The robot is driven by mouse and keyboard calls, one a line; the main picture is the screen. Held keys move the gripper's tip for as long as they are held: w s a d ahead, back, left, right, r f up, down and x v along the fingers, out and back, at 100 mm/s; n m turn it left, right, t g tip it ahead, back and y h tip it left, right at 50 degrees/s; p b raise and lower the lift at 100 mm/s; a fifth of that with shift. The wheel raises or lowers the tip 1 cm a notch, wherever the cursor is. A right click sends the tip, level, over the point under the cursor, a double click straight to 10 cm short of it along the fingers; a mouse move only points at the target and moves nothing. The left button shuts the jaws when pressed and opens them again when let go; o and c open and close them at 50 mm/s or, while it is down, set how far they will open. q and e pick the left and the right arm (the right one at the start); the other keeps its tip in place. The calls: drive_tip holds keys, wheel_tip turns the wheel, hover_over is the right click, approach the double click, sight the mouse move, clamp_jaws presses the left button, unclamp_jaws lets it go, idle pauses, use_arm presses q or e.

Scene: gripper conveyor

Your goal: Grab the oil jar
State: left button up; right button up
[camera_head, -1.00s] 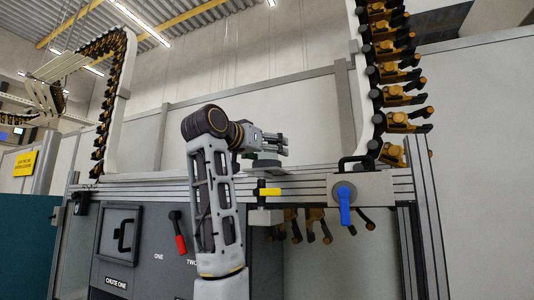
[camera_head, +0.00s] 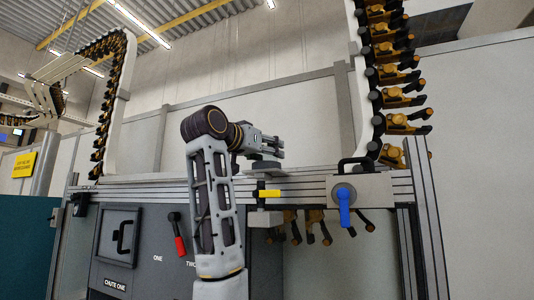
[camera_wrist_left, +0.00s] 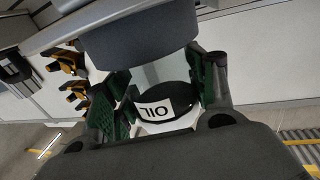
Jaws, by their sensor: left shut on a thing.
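The oil jar shows in the left wrist view as a clear vessel with a black band and a white label (camera_wrist_left: 155,110) reading OIL, upside down in the picture. A dark grey round part, seemingly of the jar, lies above it there. My left gripper (camera_wrist_left: 168,95) has a green-padded finger on each side of the jar and is shut on it. In the head view my left gripper (camera_head: 279,147) is above the machine's top rail, where a grey rounded piece shows just under it. The jar's body is mostly hidden there. My right gripper is not in view.
A conveyor of black and orange grippers (camera_head: 394,78) rises at right. Chute one (camera_head: 118,243) is lower left.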

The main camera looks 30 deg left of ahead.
use_arm(q)
drive_tip(key=shift+r, duration=0.1)
drive_tip(key=shift+r, duration=4.85)
